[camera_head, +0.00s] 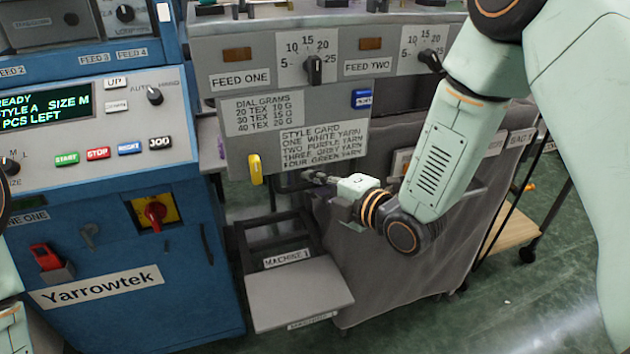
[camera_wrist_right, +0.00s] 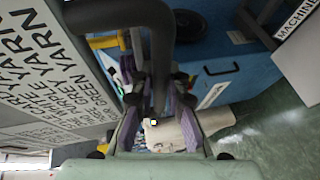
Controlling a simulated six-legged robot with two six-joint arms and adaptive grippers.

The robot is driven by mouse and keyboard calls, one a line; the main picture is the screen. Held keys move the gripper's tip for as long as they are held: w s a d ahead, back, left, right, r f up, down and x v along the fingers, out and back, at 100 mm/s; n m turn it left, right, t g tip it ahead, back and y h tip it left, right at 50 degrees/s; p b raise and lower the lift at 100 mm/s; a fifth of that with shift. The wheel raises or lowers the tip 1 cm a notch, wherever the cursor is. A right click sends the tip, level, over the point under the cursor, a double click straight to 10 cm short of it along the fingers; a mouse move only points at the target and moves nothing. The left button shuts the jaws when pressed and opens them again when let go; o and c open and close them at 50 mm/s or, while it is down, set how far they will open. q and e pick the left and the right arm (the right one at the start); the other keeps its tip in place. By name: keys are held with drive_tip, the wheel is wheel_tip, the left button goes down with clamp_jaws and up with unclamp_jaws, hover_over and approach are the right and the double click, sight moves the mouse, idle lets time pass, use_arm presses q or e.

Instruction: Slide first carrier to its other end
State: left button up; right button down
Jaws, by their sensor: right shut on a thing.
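My right gripper (camera_head: 318,178) reaches in from the right, just under the style card on the grey machine front (camera_head: 222,140). In the right wrist view its purple-padded fingers (camera_wrist_right: 157,100) are shut on a dark grey bent bar (camera_wrist_right: 158,60), which runs down between them. I cannot tell from the pictures which part is the first carrier. My left gripper is out of view.
The blue Yarrowtek cabinet (camera_head: 120,320) stands at the left. A grey tray (camera_head: 300,293) marked machine 1 juts out below the panel. Grey sheeting (camera_head: 375,275) hangs behind my right arm. A wooden-shelved cart (camera_head: 510,240) stands at the right. Green floor is open at the lower right.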

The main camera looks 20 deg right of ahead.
wheel_tip(320, 180, up, 41)
drive_tip(key=p, duration=2.5)
drive_tip(key=shift+w+f+p, duration=0.15)
drive_tip(key=shift+w+p, duration=0.05)
drive_tip(key=shift+p, duration=0.1)
drive_tip(key=c, duration=1.5)
unclamp_jaws()
drive_tip(key=shift+s, duration=0.1)
drive_tip(key=shift+o, duration=0.8)
drive_tip(key=shift+d+f, duration=0.1)
drive_tip(key=shift+s, duration=0.15)
